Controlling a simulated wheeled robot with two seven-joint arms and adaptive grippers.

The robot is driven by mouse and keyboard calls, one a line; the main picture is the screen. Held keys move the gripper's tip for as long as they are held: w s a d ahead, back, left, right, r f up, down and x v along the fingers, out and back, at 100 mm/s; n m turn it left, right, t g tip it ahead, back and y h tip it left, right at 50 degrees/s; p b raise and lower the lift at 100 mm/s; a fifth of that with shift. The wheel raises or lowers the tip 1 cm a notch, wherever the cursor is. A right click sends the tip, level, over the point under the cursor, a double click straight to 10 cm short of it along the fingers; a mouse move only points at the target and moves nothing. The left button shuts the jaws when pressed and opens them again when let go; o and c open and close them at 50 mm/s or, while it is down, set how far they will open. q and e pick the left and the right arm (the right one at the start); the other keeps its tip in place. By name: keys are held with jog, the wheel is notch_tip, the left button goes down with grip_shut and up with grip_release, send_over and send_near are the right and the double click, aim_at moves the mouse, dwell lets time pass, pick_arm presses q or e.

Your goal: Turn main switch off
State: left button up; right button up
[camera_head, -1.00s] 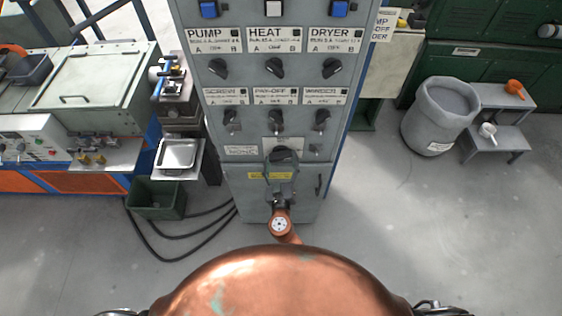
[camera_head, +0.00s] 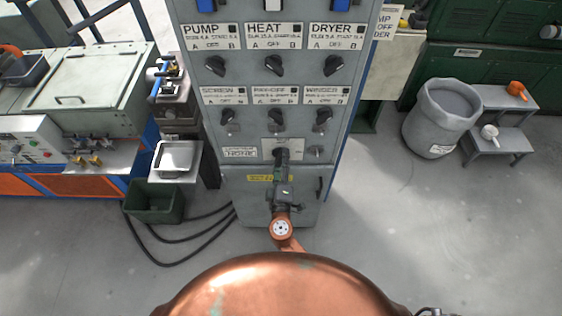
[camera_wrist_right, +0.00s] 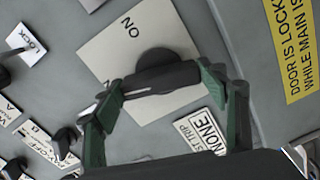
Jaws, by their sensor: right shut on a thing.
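The main switch is a black rotary handle (camera_wrist_right: 165,78) on a pale square plate (camera_wrist_right: 130,45) marked ON. In the head view the plate (camera_head: 298,147) sits low on the grey cabinet, above its lower door. My right gripper (camera_wrist_right: 162,84) is shut on the handle, one green-and-black finger at each end of it. In the head view my right gripper (camera_head: 281,158) covers most of the handle, so its exact angle is hard to read there. My left gripper is not clearly in view.
Rows of other black knobs (camera_head: 275,66) sit above on the same cabinet (camera_head: 210,130). A yellow door label (camera_wrist_right: 290,50) is beside the switch. Left are a green bin (camera_head: 152,200) and cables on the floor; right are a grey barrel (camera_head: 440,118) and a step stool (camera_head: 500,140).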

jog(key=shift+a+n, duration=0.15)
jog(key=shift+n, duration=1.45)
jog(key=shift+p, duration=0.3)
jog(key=o, duration=1.2)
jog(key=shift+c, duration=0.2)
jog(key=shift+s, duration=0.1)
jog(key=s, duration=1.2)
jog(key=shift+w, duration=0.1)
